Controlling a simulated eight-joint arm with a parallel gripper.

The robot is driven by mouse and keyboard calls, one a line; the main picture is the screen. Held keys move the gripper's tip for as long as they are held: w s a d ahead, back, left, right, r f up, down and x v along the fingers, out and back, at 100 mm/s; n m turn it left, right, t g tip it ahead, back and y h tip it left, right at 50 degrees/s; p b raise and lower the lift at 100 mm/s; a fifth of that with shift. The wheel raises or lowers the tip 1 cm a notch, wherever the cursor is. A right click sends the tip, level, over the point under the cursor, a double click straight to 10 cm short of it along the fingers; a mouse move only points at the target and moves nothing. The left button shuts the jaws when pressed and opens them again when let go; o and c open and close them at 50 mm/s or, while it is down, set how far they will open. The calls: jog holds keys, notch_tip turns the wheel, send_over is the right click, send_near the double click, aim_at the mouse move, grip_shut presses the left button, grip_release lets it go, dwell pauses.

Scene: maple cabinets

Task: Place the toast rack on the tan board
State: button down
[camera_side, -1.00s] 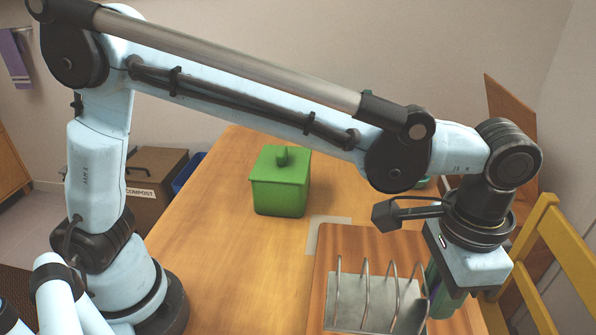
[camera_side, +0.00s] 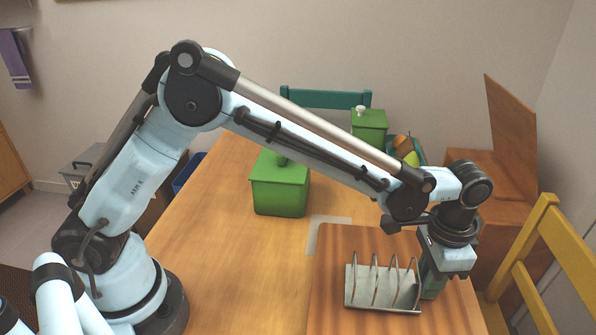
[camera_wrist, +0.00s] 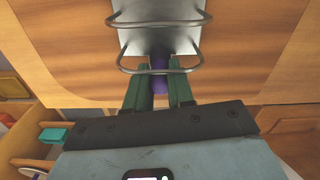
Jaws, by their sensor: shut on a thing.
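The toast rack (camera_side: 369,296), a grey metal tray with several upright wire loops, is upright over the striped wooden board (camera_side: 335,262). I cannot tell whether its underside touches the board. My gripper (camera_side: 430,288) is at the rack's right end in the side view. In the wrist view, the green fingers of my gripper (camera_wrist: 158,92) are shut on a purple part (camera_wrist: 159,66) at the near end of the rack (camera_wrist: 150,12). The board (camera_wrist: 75,48) also shows there around the rack.
A green lidded box (camera_side: 280,190) stands on the table (camera_side: 215,230) behind and left of the board. A pale flat patch (camera_side: 322,233) lies by the board's far left corner. A yellow chair (camera_side: 545,235) is close on the right. Another green container (camera_side: 368,125) is at the back.

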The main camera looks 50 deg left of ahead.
jog(key=shift+f, duration=0.15)
jog(key=c, duration=1)
grip_release()
notch_tip(320, 180, up, 12)
jog(key=s+a+r+n+t, duration=0.1)
jog(key=a+r+n, duration=0.15)
jog(key=a, duration=0.55)
jog(key=shift+s+a+f+n+t, duration=0.6)
jog(key=shift+s+a+n+t, duration=0.35)
jog(key=shift+s+a, duration=1.5)
jog(key=shift+s+a+f+n+t, duration=0.65)
jog(key=shift+s+a+t, duration=0.55)
jog(key=shift+a, duration=2.2)
jog(key=shift+s+a+f+n+t, duration=0.85)
jog(key=shift+s+a, duration=1.15)
jog(key=shift+a, duration=0.95)
